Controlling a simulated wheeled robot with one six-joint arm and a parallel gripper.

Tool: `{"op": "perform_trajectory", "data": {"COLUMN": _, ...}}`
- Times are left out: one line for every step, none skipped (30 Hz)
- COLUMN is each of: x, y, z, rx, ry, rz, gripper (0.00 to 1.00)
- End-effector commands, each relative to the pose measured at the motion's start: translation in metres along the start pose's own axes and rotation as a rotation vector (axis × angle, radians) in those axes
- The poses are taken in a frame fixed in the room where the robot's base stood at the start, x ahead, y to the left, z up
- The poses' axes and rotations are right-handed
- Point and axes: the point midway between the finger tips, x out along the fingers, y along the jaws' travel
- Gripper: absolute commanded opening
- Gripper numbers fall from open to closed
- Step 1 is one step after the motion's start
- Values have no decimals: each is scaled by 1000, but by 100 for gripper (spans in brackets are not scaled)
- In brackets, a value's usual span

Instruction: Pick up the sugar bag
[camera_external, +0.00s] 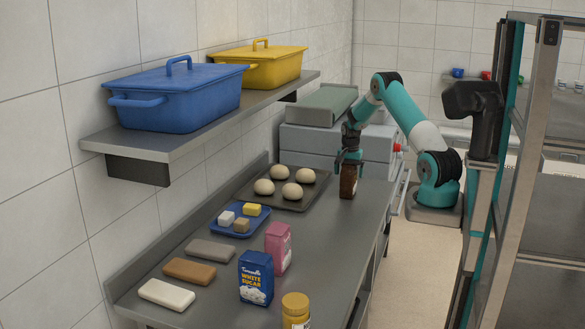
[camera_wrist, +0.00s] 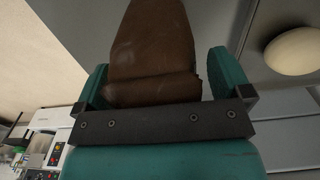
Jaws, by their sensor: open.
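The sugar bag (camera_external: 257,279) is a blue packet with a white and yellow "White Sugar" label. It stands upright near the front of the grey counter in the external view. My gripper (camera_external: 349,161) is at the far end of the counter, well away from the sugar bag. The sugar bag does not show in the wrist view.
A pink packet (camera_external: 278,248) stands just behind the sugar bag, and a yellow-lidded jar (camera_external: 296,309) in front of it. Bars (camera_external: 189,271) lie to its left. A blue tray (camera_external: 225,232) and a dough tray (camera_external: 262,205) lie farther back. A shelf (camera_external: 190,140) overhangs the left side.

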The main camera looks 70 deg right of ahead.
Motion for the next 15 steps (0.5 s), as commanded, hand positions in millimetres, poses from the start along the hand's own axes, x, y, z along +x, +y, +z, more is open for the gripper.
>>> {"op": "perform_trajectory", "data": {"x": 0, "y": 0, "z": 0, "rx": 0, "ry": 0, "rz": 0, "gripper": 96}}
{"op": "perform_trajectory", "data": {"x": 0, "y": 0, "z": 0, "rx": 0, "ry": 0, "rz": 0, "gripper": 96}}
{"op": "perform_trajectory", "data": {"x": 0, "y": 0, "z": 0, "rx": 0, "ry": 0, "rz": 0, "gripper": 96}}
{"op": "perform_trajectory", "data": {"x": 0, "y": 0, "z": 0, "rx": 0, "ry": 0, "rz": 0, "gripper": 89}}
{"op": "perform_trajectory", "data": {"x": 0, "y": 0, "z": 0, "rx": 0, "ry": 0, "rz": 0, "gripper": 82}}
{"op": "perform_trajectory", "data": {"x": 0, "y": 0, "z": 0, "rx": 0, "ry": 0, "rz": 0, "gripper": 73}}
{"op": "perform_trajectory", "data": {"x": 0, "y": 0, "z": 0, "rx": 0, "ry": 0, "rz": 0, "gripper": 66}}
{"op": "perform_trajectory", "data": {"x": 0, "y": 0, "z": 0, "rx": 0, "ry": 0, "rz": 0, "gripper": 60}}
{"op": "perform_trajectory", "data": {"x": 0, "y": 0, "z": 0, "rx": 0, "ry": 0, "rz": 0, "gripper": 50}}
{"op": "perform_trajectory", "data": {"x": 0, "y": 0, "z": 0, "rx": 0, "ry": 0, "rz": 0, "gripper": 43}}
{"op": "perform_trajectory", "data": {"x": 0, "y": 0, "z": 0, "rx": 0, "ry": 0, "rz": 0, "gripper": 37}}
{"op": "perform_trajectory", "data": {"x": 0, "y": 0, "z": 0, "rx": 0, "ry": 0, "rz": 0, "gripper": 27}}
{"op": "perform_trajectory", "data": {"x": 0, "y": 0, "z": 0, "rx": 0, "ry": 0, "rz": 0, "gripper": 20}}
{"op": "perform_trajectory", "data": {"x": 0, "y": 0, "z": 0, "rx": 0, "ry": 0, "rz": 0, "gripper": 14}}
{"op": "perform_trajectory", "data": {"x": 0, "y": 0, "z": 0, "rx": 0, "ry": 0, "rz": 0, "gripper": 6}}
